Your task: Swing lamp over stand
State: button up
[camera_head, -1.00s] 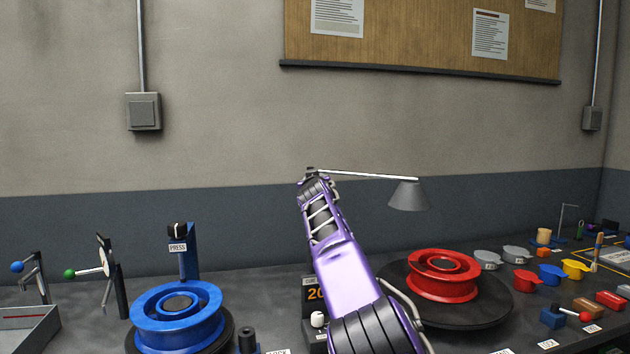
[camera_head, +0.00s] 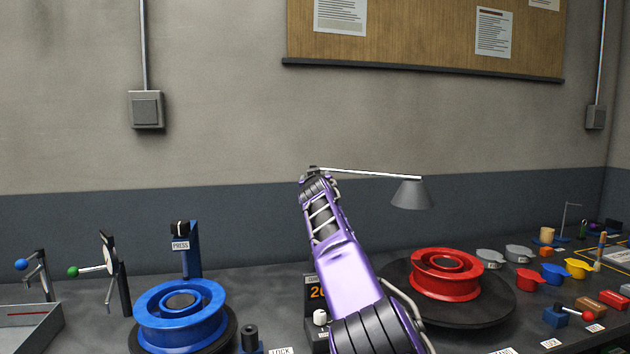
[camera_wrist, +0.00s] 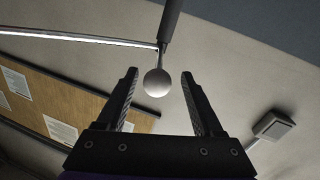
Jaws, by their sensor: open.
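The lamp has a grey cone shade (camera_head: 411,194) on a thin pale rod (camera_head: 370,173). In the head view the shade hangs above and behind the red wheel (camera_head: 446,274) on its round black stand (camera_head: 490,304). My gripper (camera_head: 312,171) is at the rod's left end. In the wrist view my gripper (camera_wrist: 160,74) is open, with a pale ball knob (camera_wrist: 157,84) between its fingers and a gap on each side. The knob's stem meets a dark post (camera_wrist: 171,22), and the rod (camera_wrist: 80,38) runs off left. A blue wheel (camera_head: 179,314) sits on another stand at left.
A blue press (camera_head: 188,250) and levers with blue and green balls stand at left. Several coloured cups, including a red one (camera_head: 530,279), and blocks lie at right. A corkboard (camera_head: 425,40) hangs on the wall. My arm hides part of the bench's middle.

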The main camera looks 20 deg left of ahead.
jog(key=shift+s, duration=0.1)
jog(key=shift+s, duration=0.6)
jog(key=b+v, duration=0.1)
jog(key=v, duration=1.5)
jog(key=shift+d+b, duration=0.15)
jog(key=shift+b, duration=0.25)
jog(key=shift+r, duration=0.1)
